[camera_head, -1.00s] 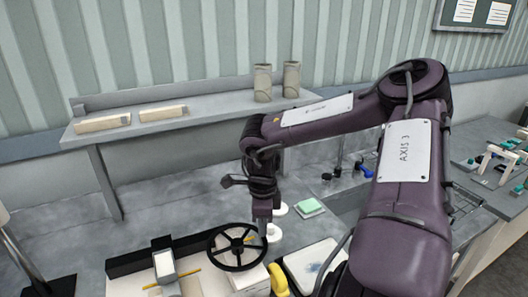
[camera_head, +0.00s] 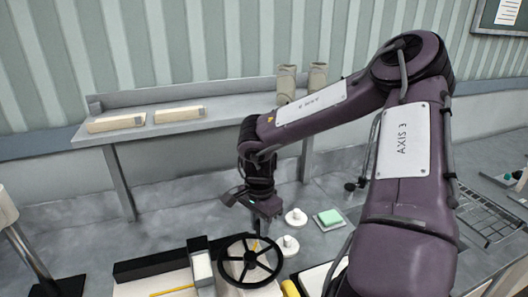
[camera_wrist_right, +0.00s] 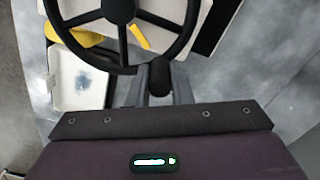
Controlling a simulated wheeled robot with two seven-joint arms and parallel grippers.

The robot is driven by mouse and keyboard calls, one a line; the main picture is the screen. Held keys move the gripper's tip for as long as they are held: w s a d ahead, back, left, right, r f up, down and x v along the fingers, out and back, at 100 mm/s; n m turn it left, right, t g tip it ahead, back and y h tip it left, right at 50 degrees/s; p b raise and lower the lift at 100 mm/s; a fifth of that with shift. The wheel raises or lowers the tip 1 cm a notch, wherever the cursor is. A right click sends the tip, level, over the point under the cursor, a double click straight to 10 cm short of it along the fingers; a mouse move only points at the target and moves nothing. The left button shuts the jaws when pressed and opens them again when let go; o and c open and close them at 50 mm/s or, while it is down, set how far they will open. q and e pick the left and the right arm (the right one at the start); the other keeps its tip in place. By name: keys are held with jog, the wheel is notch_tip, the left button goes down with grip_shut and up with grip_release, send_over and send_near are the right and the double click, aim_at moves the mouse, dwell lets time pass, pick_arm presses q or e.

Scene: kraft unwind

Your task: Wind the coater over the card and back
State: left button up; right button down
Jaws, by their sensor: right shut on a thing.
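The coater is a pale bench unit (camera_head: 140,288) with a black rail (camera_head: 150,269) along its back. A light carriage block (camera_head: 202,268) sits across it, left of the black handwheel (camera_head: 251,260). My right gripper (camera_head: 262,229) reaches down at the wheel's upper rim. In the right wrist view my right gripper (camera_wrist_right: 160,82) is shut on the wheel's dark handle (camera_wrist_right: 160,76), and the wheel (camera_wrist_right: 118,10) spreads beyond it. I cannot make out the card clearly. A thin yellow rod (camera_head: 172,290) lies left of the carriage. My left gripper is out of view.
Two white round knobs (camera_head: 288,245) and a green-topped block (camera_head: 330,219) stand right of the wheel. A yellow object (camera_head: 290,288) lies close to its lower right. A shelf (camera_head: 225,118) runs behind. A lamp (camera_head: 25,255) stands at left. The bench between lamp and coater is clear.

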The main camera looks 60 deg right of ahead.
jog(key=shift+w+n, duration=0.35)
jog(key=shift+n, duration=0.15)
jog(key=shift+w+a+n, duration=0.1)
jog(key=shift+w+n, duration=0.1)
jog(key=shift+n, duration=0.2)
jog(key=c, duration=1.3)
grip_release()
jog(key=shift+a, duration=0.1)
notch_tip(320, 180, up, 8)
jog(key=shift+f+b, duration=0.1)
jog(key=shift+b, duration=0.9)
